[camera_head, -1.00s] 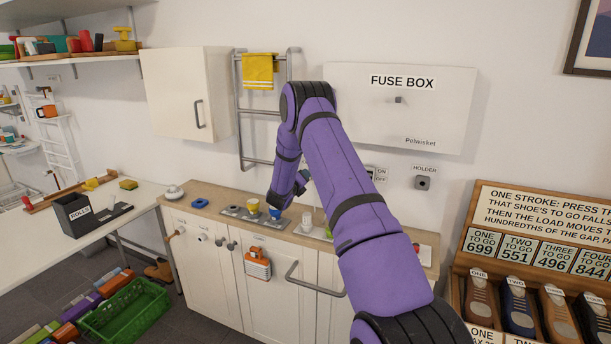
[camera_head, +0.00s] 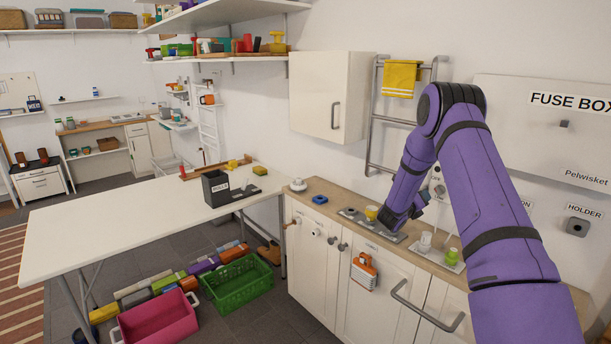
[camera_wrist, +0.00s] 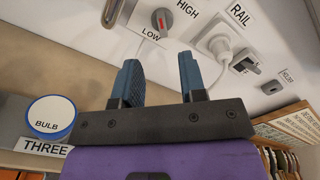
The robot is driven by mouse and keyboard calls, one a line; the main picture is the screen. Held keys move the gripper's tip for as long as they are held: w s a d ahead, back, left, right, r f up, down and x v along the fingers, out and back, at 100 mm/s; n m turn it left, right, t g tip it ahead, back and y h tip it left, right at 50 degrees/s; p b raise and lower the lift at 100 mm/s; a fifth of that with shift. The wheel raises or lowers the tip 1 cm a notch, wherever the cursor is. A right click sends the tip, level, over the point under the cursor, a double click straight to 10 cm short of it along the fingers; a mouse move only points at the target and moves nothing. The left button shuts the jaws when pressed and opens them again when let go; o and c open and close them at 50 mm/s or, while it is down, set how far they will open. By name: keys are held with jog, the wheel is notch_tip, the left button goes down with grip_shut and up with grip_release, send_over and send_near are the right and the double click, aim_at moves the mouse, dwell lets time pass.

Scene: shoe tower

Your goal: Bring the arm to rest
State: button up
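My arm is purple and shows large at the right of the head view, bent down toward the wooden counter. My gripper (camera_head: 424,198) is at the arm's lower end, just above the counter and in front of the wall. In the wrist view my gripper (camera_wrist: 160,82) shows two blue fingers standing well apart with nothing between them. Beyond the fingers are a wall dial (camera_wrist: 161,20) marked LOW and HIGH and a white plug (camera_wrist: 222,50) under a RAIL label.
The counter (camera_head: 330,205) holds small cups and knobs. A wall cabinet (camera_head: 322,95) and a towel rail (camera_head: 372,130) are close to the arm. A long white table (camera_head: 130,220) stands left, with a green crate (camera_head: 238,282) and a pink crate (camera_head: 158,322) on the floor.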

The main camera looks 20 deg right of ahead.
jog(key=shift+r, duration=0.1)
jog(key=w+a+r+n+t+y, duration=0.3)
jog(key=a+r+n+t+y, duration=0.3)
jog(key=a+r+n, duration=0.75)
jog(key=s+a+r+n+y, duration=0.75)
jog(key=s+a+r, duration=0.25)
jog(key=a+r, duration=0.3)
jog(key=s+a+r+n+g+y, duration=0.2)
jog(key=s+a+n, duration=0.35)
jog(key=s, duration=0.35)
jog(key=s+a+r+n+g+y, duration=0.1)
jog(key=s+a+r+n+g, duration=0.1)
jog(key=s+a+n, duration=0.5)
jog(key=s+f+n+g, duration=0.1)
jog(key=s+n+g, duration=0.1)
jog(key=s, duration=0.8)
jog(key=s+d+f+n+g, duration=0.1)
jog(key=s+n, duration=0.4)
jog(key=s, duration=0.5)
jog(key=shift+s+f+g, duration=0.35)
jog(key=shift+f+g, duration=0.05)
jog(key=shift+f, duration=0.1)
